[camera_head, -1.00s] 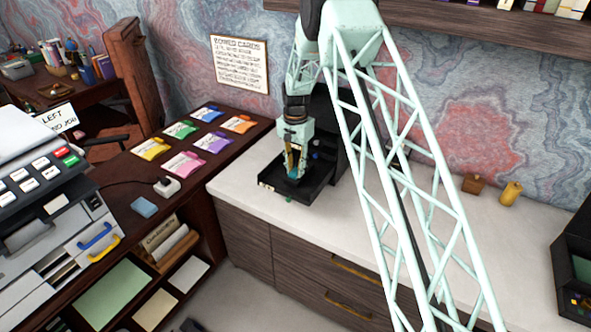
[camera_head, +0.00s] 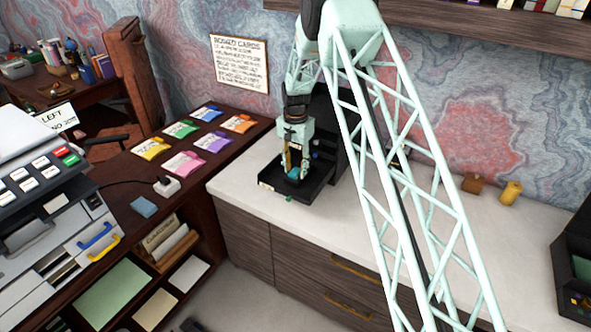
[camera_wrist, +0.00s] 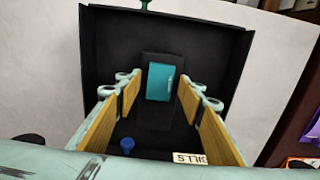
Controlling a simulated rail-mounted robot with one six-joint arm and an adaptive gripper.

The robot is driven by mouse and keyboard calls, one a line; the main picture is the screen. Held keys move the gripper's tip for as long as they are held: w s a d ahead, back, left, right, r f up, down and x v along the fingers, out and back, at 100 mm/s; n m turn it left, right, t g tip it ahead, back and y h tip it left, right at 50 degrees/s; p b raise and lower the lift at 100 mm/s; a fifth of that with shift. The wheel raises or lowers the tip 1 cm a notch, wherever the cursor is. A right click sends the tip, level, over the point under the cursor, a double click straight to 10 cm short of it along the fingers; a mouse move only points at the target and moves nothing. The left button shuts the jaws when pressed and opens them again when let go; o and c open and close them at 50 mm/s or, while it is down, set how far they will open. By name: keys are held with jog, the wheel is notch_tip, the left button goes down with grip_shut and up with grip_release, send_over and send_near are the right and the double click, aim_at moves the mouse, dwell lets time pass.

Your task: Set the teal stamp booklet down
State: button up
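The teal stamp booklet (camera_wrist: 160,82) lies inside the black tray (camera_wrist: 220,42), on a dark raised or recessed patch that I cannot tell apart. My gripper (camera_wrist: 159,97) is open over it, with a wood-coloured pad on each side and a visible gap between each pad and the booklet. In the head view, my gripper (camera_head: 296,165) is low over the tray (camera_head: 318,185), and a bit of teal (camera_head: 293,174) shows between the fingers.
The tray's walls surround the gripper. Coloured cards (camera_head: 184,163) lie on the desk at left.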

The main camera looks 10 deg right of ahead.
aim_at(295, 172)
notch_tip(295, 172, up, 12)
dwell(0.7)
jog(key=shift+r, duration=0.1)
dwell(0.7)
